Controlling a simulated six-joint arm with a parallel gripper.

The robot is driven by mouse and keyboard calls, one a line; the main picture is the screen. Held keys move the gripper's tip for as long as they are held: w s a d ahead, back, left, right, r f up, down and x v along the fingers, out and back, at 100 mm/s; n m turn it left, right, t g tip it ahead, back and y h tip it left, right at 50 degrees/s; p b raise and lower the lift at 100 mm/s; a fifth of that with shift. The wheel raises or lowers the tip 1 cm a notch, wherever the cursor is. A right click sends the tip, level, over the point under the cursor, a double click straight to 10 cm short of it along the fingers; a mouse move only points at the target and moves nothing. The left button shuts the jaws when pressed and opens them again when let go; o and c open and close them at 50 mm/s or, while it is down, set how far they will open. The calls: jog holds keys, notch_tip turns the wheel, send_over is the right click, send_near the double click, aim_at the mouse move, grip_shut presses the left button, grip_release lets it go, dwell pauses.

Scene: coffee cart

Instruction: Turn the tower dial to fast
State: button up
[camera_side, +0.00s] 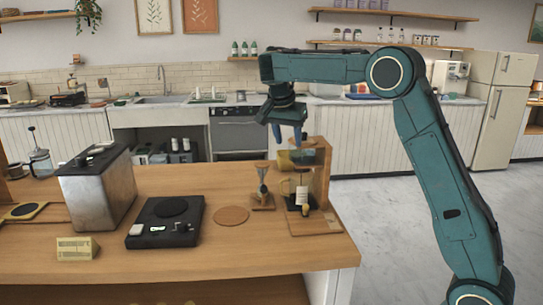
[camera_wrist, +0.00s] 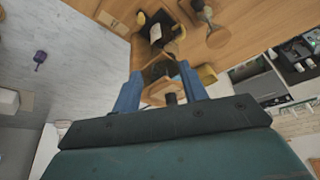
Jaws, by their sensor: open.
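The wooden tower (camera_side: 321,178) stands upright at the right end of the counter, with a wooden base and a dark vessel with a white label (camera_side: 302,196) low in it. My gripper (camera_side: 287,134) is open, its two blue fingers pointing down just above and left of the tower's top. In the wrist view the open fingers (camera_wrist: 160,71) reach toward the tower's wooden parts (camera_wrist: 157,92). A small dark knob-like piece (camera_wrist: 171,98) shows between the fingers; I cannot tell whether it is the dial. The dial's setting cannot be read. The fingers seem to hold nothing.
A glass dripper on a wooden stand (camera_side: 262,196) is close left of the tower. A round brown mat (camera_side: 231,215), black scale (camera_side: 165,224), steel grinder box (camera_side: 98,190) and yellow card (camera_side: 77,248) lie farther left. The counter's front right is clear.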

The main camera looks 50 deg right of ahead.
jog(key=d+r+t+h, duration=0.1)
jog(key=d, duration=0.2)
jog(key=s+d+r+n+t+h, duration=0.1)
jog(key=d+h, duration=0.1)
jog(key=d, duration=0.2)
jog(key=s+d+t+h, duration=0.1)
jog(key=d+h, duration=0.1)
jog(key=d, duration=0.2)
jog(key=shift+r+n, duration=0.4)
jog(key=shift+s+d+n+t+h, duration=0.25)
jog(key=shift+d+n+t+h, duration=0.15)
jog(key=shift+d+t+h, duration=0.25)
jog(key=shift+d+f+n+t+h, duration=0.15)
jog(key=shift+n+t+h, duration=0.1)
jog(key=shift+n+t, duration=0.1)
jog(key=shift+s+f+n+t, duration=0.25)
jog(key=shift+f+n+t, duration=0.2)
jog(key=shift+t, duration=0.25)
jog(key=f+n+t, duration=0.1)
jog(key=t, duration=0.1)
jog(key=n+t+y, duration=0.2)
jog(key=n+t, duration=0.2)
jog(key=t, duration=0.2)
send_near(305, 134)
jog(key=v, duration=0.2)
jog(key=shift+s+a+r, duration=0.1)
jog(key=shift+s+a, duration=0.1)
jog(key=shift+a, duration=0.05)
jog(key=shift+w, duration=0.1)
jog(key=shift+x, duration=6.85)
